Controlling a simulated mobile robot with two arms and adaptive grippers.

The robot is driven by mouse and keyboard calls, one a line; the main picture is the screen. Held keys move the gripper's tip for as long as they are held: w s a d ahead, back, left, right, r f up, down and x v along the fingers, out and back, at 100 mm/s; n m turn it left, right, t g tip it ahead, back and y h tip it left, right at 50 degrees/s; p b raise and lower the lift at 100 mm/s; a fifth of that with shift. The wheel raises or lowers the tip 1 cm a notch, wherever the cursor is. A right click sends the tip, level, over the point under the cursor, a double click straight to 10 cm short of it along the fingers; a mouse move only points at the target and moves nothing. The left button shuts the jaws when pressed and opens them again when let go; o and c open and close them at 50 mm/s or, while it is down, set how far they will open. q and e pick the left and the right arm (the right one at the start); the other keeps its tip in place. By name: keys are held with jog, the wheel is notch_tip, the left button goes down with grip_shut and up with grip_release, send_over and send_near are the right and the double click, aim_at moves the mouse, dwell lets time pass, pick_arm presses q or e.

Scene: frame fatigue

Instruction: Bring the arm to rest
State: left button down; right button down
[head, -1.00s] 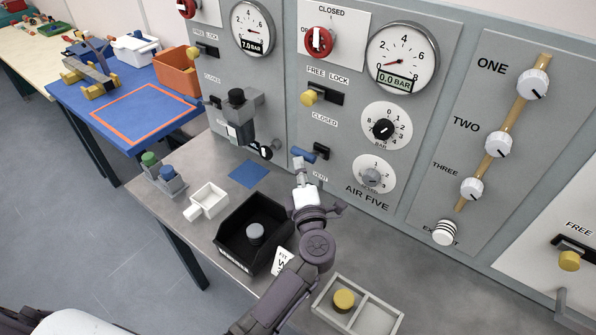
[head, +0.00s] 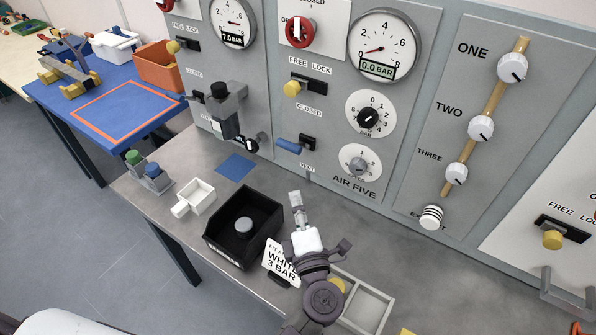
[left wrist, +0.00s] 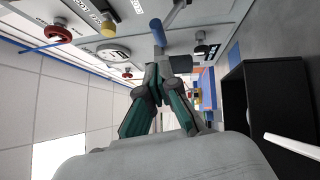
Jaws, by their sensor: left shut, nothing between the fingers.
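My left gripper (head: 296,198) is shut and empty. It hangs over the grey bench (head: 345,225), in front of the AIR FIVE panel (head: 372,170) and apart from it. The blue lever (head: 288,146) on that panel lies beyond the fingertips. In the left wrist view the shut fingers (left wrist: 158,38) point toward the panel, with a blue handle (left wrist: 177,12) just past them. The dial above the lever reads 0.0 BAR (head: 385,46). My right gripper is not in view.
A black bin (head: 215,240) with a grey knob (head: 244,224) stands left of my gripper. Beside my arm are a sign reading WHITE 3 BAR (head: 278,262) and a divided tray (head: 375,300). A white box (head: 195,196) stands further left.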

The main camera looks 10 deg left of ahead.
pick_arm(q)
jog(key=s+d+r+m+t+h, duration=0.1)
jog(key=d+r+m+t+h, duration=0.3)
jog(key=m+h, duration=0.85)
jog(key=s+d+f+m+g+h, duration=0.3)
jog(key=s+f+m+g+h, duration=0.15)
jog(key=f+m+g, duration=0.45)
jog(key=s+a+f+m+g+y, duration=0.1)
jog(key=s+a, duration=0.1)
jog(key=s+a+f+m+g+y, duration=0.1)
jog(key=s+a+f+m, duration=0.1)
jog(key=s, duration=0.1)
jog(key=s+a+f+m+g+y, duration=0.1)
jog(key=s+a+g, duration=0.1)
jog(key=shift+s+a+f+m, duration=0.15)
jog(key=shift+s+m, duration=0.05)
jog(key=shift+m, duration=0.05)
jog(key=s+a+f+g+y, duration=0.3)
jog(key=s+a+g+y, duration=0.2)
jog(key=s+a, duration=0.55)
notch_tip(320, 180, down, 25)
jog(key=g, duration=0.1)
jog(key=s+a+f+m+g, duration=0.1)
jog(key=s+a+f, duration=0.2)
jog(key=s+f, duration=1.4)
jog(key=shift+a+g, duration=0.15)
jog(key=shift+g, duration=0.15)
